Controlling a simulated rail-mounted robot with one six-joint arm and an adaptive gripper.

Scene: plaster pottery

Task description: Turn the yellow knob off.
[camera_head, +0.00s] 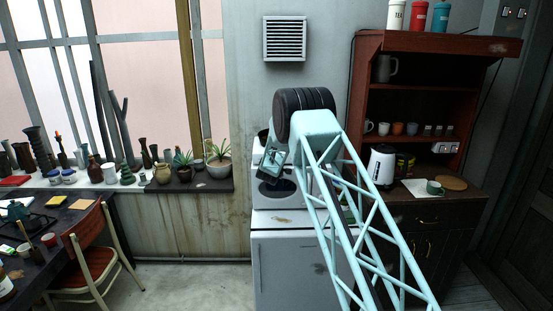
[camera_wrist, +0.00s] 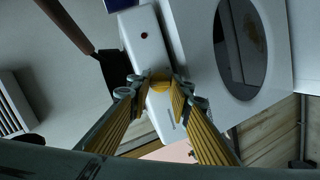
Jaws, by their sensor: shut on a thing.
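The yellow knob (camera_wrist: 159,76) shows small between my fingertips in the wrist view. It sits on a narrow white panel (camera_wrist: 144,25) beside a white surface with a dark round plate (camera_wrist: 240,45). My gripper (camera_wrist: 157,86) is shut on the knob, with a finger on either side. The fingertips hide part of the knob, and its turn angle is hard to read. In the head view my arm covers the knob; the white appliance (camera_head: 265,216) with its dark round plate (camera_head: 268,191) stands below my wrist.
A dark pan (camera_wrist: 117,72) with a brown handle (camera_wrist: 66,25) is close to my gripper in the wrist view. Right of the appliance is a reddish-brown cupboard (camera_head: 440,42) with a white kettle (camera_head: 381,165). Potted plants (camera_head: 219,168) stand on the ledge to the left.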

